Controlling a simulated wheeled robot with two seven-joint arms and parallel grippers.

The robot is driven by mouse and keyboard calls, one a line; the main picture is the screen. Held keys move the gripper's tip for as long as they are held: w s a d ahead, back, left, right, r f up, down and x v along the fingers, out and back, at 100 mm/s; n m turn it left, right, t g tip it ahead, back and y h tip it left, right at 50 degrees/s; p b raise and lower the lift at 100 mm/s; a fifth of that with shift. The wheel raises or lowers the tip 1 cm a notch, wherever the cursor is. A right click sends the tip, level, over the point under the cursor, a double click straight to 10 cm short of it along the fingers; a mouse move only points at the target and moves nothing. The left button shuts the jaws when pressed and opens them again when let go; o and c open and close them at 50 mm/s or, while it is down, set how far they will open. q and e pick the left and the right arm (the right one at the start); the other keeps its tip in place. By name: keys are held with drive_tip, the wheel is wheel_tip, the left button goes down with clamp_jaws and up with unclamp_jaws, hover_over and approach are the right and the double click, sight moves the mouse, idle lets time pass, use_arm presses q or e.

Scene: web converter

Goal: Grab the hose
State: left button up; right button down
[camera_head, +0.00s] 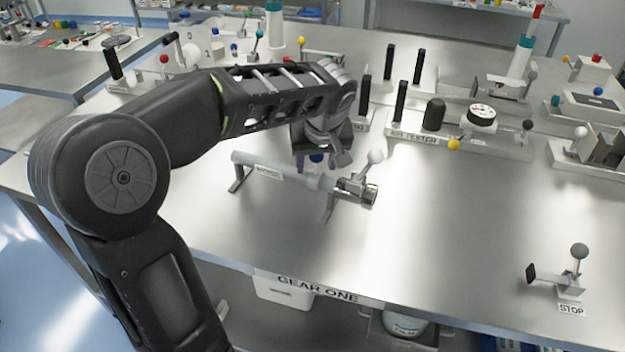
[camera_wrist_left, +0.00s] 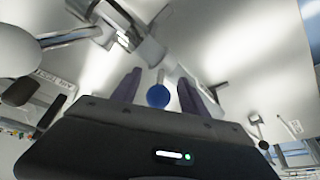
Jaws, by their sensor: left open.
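A light grey tube (camera_head: 270,170), which may be the hose, lies level on two short legs on the steel table. It has a small label and a metal end fitting (camera_head: 368,193) with a grey ball-ended lever (camera_head: 374,158). My left gripper (camera_head: 330,160) is close behind and above the tube's right part, pointing down. In the left wrist view, the two dark fingers (camera_wrist_left: 160,92) are apart, with a blue ball (camera_wrist_left: 158,96) showing between them. Nothing is clearly gripped. My arm hides part of the table behind the tube. My right gripper is not in view.
Black upright handles (camera_head: 400,100), a round gauge (camera_head: 481,115) and a dark knob (camera_head: 434,114) stand behind. A ball-topped STOP lever (camera_head: 578,262) stands at the front right.

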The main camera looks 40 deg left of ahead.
use_arm(q)
drive_tip(key=shift+w+f, duration=0.15)
drive_tip(key=shift+f, duration=0.15)
idle(0.4)
clamp_jaws()
idle(0.3)
drive_tip(key=shift+r, duration=0.1)
idle(0.8)
